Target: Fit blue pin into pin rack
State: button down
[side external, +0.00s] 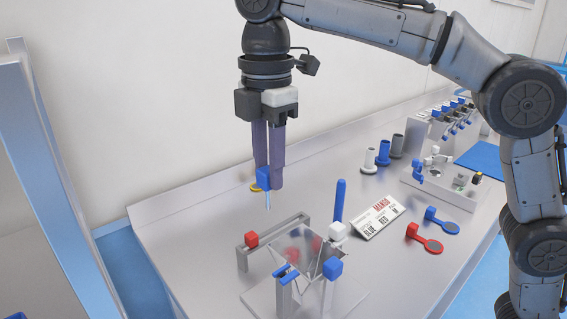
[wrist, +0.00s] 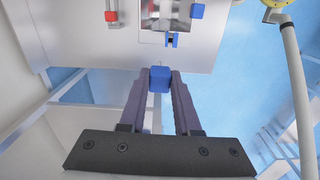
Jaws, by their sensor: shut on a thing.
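The blue pin (side external: 264,178) has a block-shaped head and a thin pale shank pointing down. My gripper (side external: 268,183) is shut on its head and holds it in the air above the left part of the bench. In the wrist view, the blue head (wrist: 159,79) sits between the fingertips of my gripper (wrist: 160,76). I cannot tell for sure which fixture is the pin rack. A grey stepped rack (side external: 424,128) with several blue and dark pieces stands at the back right, far from my gripper.
A grey frame (side external: 274,229) with red, white and blue blocks and a clear pouch stands in front. Three cups (side external: 383,152) stand behind.

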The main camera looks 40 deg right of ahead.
jog(key=w+d+f+m, duration=0.2)
jog(key=w+d+f, duration=0.5)
jog(key=d, duration=0.2)
jog(key=w+d+f+m, duration=0.3)
jog(key=w+d+f, duration=0.3)
jog(key=d+f, duration=0.2)
jog(key=shift+w+d+m, duration=0.3)
jog(key=shift+w+d, duration=0.05)
jog(key=shift+d, duration=0.4)
jog(key=shift+f, duration=0.1)
jog(key=shift+f, duration=2.05)
jog(key=shift+f, duration=2.8)
jog(key=c, duration=0.5)
grip_release()
jog(key=shift+c, duration=0.2)
